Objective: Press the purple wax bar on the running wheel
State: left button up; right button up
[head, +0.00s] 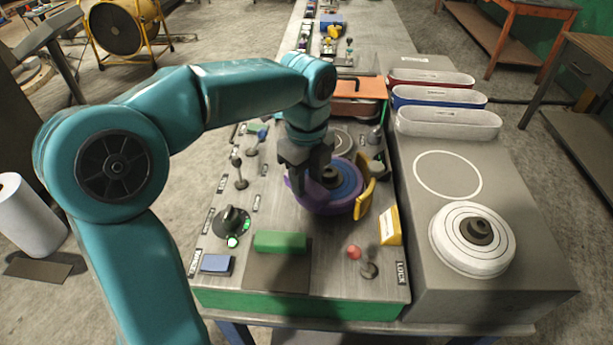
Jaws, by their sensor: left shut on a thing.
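My left gripper (312,185) reaches down from my teal arm over the bench console. Its dark fingers are shut and stand over the left part of a round blue and purple wheel (346,180) with a dark hub. The purple wax bar does not show clearly. What the fingers hold is mostly hidden, and purple shows around the fingertips, where I cannot separate bar from wheel rim. Whether the bar touches the wheel, or the wheel turns, I cannot tell. A curved yellow guard (365,196) stands at the wheel's right side. My right gripper is not in view.
A green bar (280,241) lies on a dark pad in front of the wheel. A black knob (233,220) with a green light, a blue block (216,263) and a red ball knob (354,252) are nearby. A white wheel (472,238) lies on the grey bench at right.

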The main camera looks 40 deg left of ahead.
pick_arm(q)
notch_tip(320, 180, up, 8)
jog(key=p, duration=0.7)
jog(key=shift+r, duration=0.1)
dwell(0.6)
